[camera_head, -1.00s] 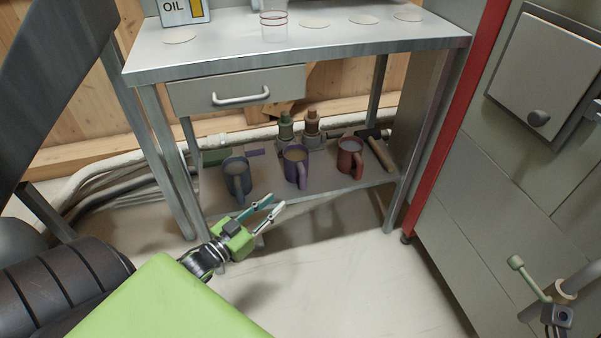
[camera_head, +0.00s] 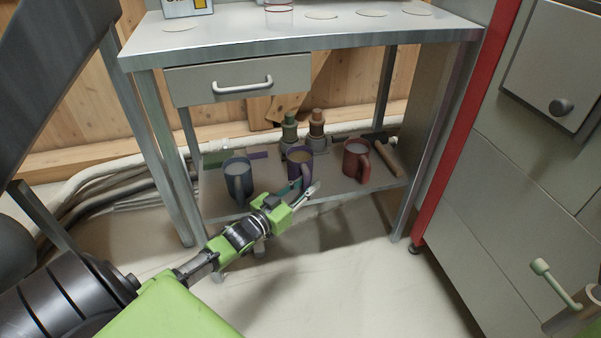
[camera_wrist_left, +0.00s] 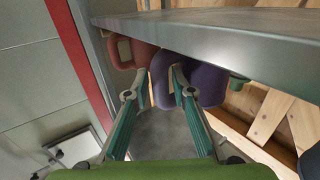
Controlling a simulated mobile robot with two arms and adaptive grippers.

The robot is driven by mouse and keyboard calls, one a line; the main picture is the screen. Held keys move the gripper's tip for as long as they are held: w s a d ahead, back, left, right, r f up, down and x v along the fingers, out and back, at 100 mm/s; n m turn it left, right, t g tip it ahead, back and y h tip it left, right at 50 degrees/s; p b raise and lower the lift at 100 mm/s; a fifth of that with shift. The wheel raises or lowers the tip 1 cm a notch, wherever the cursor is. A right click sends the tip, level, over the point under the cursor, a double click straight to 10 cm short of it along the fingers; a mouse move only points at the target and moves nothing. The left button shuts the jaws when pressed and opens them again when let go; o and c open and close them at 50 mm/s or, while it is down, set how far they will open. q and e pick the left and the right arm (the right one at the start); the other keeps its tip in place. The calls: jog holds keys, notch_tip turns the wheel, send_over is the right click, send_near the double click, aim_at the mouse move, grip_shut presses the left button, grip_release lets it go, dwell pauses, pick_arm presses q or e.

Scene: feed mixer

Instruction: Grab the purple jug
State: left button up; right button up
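The purple jug (camera_head: 299,169) stands upright in the middle of the lower shelf, its handle facing me. My left gripper (camera_head: 303,187) is open at the front of this jug, just above the shelf edge. In the left wrist view the purple jug (camera_wrist_left: 205,84) is straight ahead. Its handle (camera_wrist_left: 161,80) shows between the two spread fingertips; I cannot tell if either finger touches it. The lower handle is partly hidden by the gripper in the head view. My right gripper is not in view.
A dark grey jug (camera_head: 238,178) stands left of the purple one and a red jug (camera_head: 356,160) right. The tabletop edge (camera_head: 300,50) and drawer (camera_head: 240,80) overhang the shelf. Floor in front is clear.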

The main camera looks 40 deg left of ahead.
pick_arm(q)
jog(key=shift+w, duration=0.1)
grip_shut()
jog(key=shift+r, duration=0.1)
